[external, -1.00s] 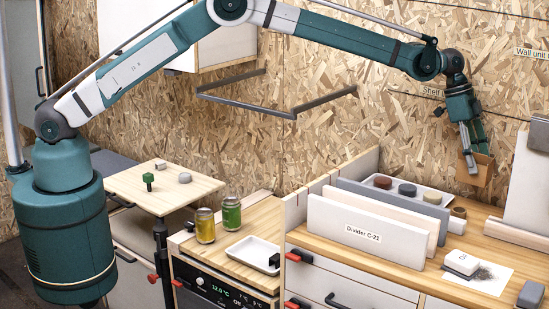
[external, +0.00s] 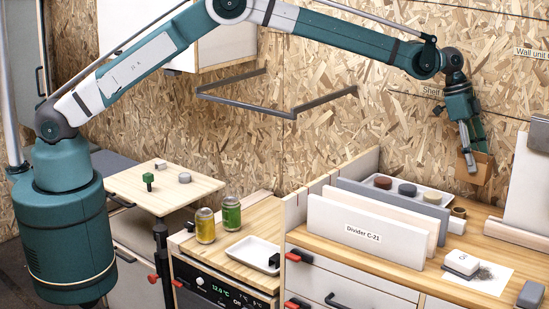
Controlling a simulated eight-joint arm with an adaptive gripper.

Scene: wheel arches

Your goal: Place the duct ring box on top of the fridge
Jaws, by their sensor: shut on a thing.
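A small open brown cardboard box (external: 480,170), which looks like the duct ring box, is at the right by the back wall. My gripper (external: 469,157) points down and is shut on its near left wall. The box is tilted a little and seems to be above the worktop; its contents are hidden. The fridge (external: 215,290) is low in the middle, with a black front and a lit display reading 12.0 °C. Its wooden top (external: 262,222) carries a yellow can, a green can and a white tray.
Upright dividers (external: 365,232) and a tray of round pucks (external: 428,194) stand on the right worktop (external: 460,232). A white block (external: 462,262) lies on paper nearby. A metal wall frame (external: 245,107) juts out above the fridge side. A small table (external: 160,190) stands left.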

